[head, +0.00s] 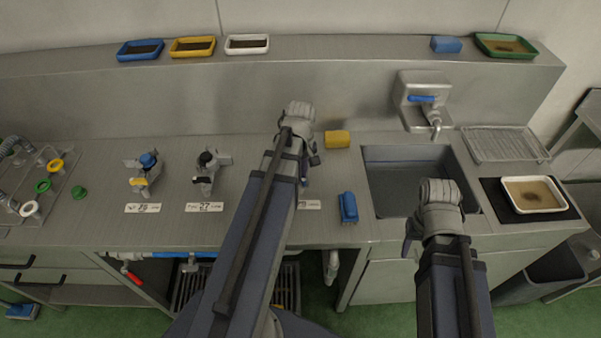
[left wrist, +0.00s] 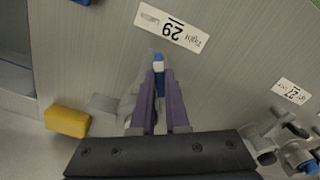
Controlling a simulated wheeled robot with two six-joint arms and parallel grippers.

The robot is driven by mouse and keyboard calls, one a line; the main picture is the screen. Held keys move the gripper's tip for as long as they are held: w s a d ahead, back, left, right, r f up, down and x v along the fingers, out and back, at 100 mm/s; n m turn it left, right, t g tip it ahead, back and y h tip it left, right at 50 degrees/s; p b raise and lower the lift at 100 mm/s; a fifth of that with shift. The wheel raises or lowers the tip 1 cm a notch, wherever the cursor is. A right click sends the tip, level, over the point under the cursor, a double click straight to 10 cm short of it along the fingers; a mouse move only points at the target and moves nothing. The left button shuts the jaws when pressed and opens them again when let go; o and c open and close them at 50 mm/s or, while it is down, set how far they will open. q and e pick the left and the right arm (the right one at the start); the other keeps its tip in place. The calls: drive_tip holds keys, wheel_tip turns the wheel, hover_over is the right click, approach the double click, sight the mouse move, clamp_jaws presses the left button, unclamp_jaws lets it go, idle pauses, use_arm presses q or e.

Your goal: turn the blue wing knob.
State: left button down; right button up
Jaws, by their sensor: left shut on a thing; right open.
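In the left wrist view, my left gripper (left wrist: 157,98) has its two purple fingers shut on the blue wing knob (left wrist: 158,58). Only a small blue and white part of the knob shows beyond and between the fingers. A grey valve body (left wrist: 130,103) lies partly hidden behind them, close to the label 29 (left wrist: 172,26). In the head view, my left arm reaches over the counter and covers most of this valve; the label's end (head: 309,204) shows beside the arm. My right gripper (head: 409,240) is open and empty in front of the sink, its fingers mostly hidden by its wrist.
Two other valves, one blue-topped (head: 148,161) and one black-topped (head: 206,160), stand to the left. The sink (head: 390,153) is at right; trays line the back ledge.

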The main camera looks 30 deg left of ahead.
use_arm(q)
drive_tip(key=m, duration=0.5)
drive_tip(key=shift+m, duration=0.3)
drive_tip(key=m, duration=1.2)
drive_tip(key=shift+m, duration=0.3)
drive_tip(key=m, duration=0.5)
drive_tip(key=shift+m, duration=0.4)
drive_tip(key=c, duration=0.9)
unclamp_jaws()
